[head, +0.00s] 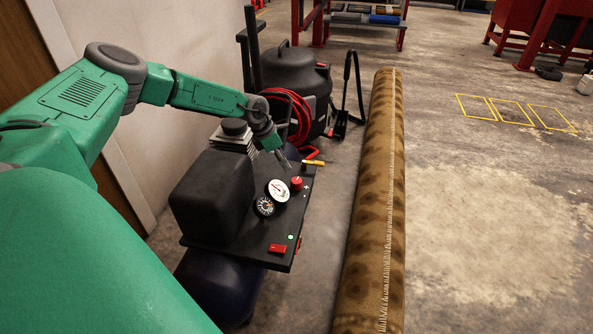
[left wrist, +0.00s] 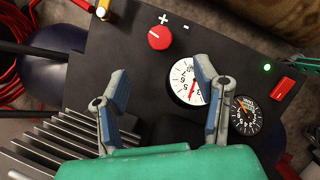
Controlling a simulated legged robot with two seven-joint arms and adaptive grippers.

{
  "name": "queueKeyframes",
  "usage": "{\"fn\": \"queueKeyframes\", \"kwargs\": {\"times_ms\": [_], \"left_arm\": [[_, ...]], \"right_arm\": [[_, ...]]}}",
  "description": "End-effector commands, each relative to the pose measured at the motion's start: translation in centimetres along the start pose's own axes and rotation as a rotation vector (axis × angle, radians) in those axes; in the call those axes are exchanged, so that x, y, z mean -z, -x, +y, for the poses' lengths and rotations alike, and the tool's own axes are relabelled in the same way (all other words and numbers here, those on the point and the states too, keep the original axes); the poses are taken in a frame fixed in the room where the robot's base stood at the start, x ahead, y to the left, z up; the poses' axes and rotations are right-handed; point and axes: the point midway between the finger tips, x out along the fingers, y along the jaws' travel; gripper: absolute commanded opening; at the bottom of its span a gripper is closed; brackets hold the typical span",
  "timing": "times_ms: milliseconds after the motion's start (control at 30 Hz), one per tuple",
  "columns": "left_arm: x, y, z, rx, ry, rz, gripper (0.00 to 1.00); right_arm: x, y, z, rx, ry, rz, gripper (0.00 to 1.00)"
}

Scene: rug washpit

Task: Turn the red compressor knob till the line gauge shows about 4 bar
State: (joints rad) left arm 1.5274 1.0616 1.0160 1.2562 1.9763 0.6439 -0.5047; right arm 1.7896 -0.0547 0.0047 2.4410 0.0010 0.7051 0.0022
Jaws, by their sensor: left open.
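The red compressor knob (head: 296,184) stands on the black panel (head: 262,240), beside + and - marks. In the left wrist view the knob (left wrist: 160,37) is beyond my fingertips, untouched. A white gauge (head: 279,190) sits beside it; it also shows in the left wrist view (left wrist: 181,78), partly hidden by a finger, its red needle near a 2. A smaller black gauge (left wrist: 245,116) has an orange needle. Which is the line gauge I cannot tell. My left gripper (head: 284,157) is open and empty above the panel; its fingers (left wrist: 162,80) are spread.
A black housing (head: 212,195) and grey cooling fins (left wrist: 65,145) stand close to my left gripper. A red switch (head: 277,248), a green light (head: 291,237) and a yellow-handled valve (head: 313,162) are on the panel. A rolled rug (head: 375,190) lies to the right.

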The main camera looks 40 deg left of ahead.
Motion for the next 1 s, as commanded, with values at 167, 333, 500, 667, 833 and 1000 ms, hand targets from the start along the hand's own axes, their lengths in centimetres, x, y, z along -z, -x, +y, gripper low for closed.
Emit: {"fn": "queueKeyframes", "kwargs": {"times_ms": [167, 333, 500, 667, 833, 1000], "left_arm": [[0.2, -4.3, -0.1, -0.001, -0.003, 0.001, 0.56], [0.2, -7.9, 0.0, -0.002, -0.003, 0.001, 0.56], [0.1, -10.6, 0.0, -0.002, -0.003, 0.0, 0.56], [0.0, -11.9, 0.0, -0.002, -0.004, -0.001, 0.56], [0.0, -12.2, 0.1, -0.003, -0.004, -0.002, 0.56], [0.0, -12.2, 0.1, -0.003, -0.004, -0.002, 0.56]], "right_arm": [[-0.1, -2.0, 0.0, 0.0, 0.0, 0.0, 0.0], [-0.2, -3.6, 0.0, 0.0, 0.0, 0.0, 0.0], [-0.3, -4.9, 0.0, 0.0, 0.0, 0.0, 0.0], [-0.3, -5.4, 0.0, 0.0, 0.0, 0.0, 0.0], [-0.3, -5.5, 0.0, 0.0, 0.0, 0.0, 0.0], [-0.3, -5.5, 0.0, 0.0, 0.0, 0.0, 0.0]]}}
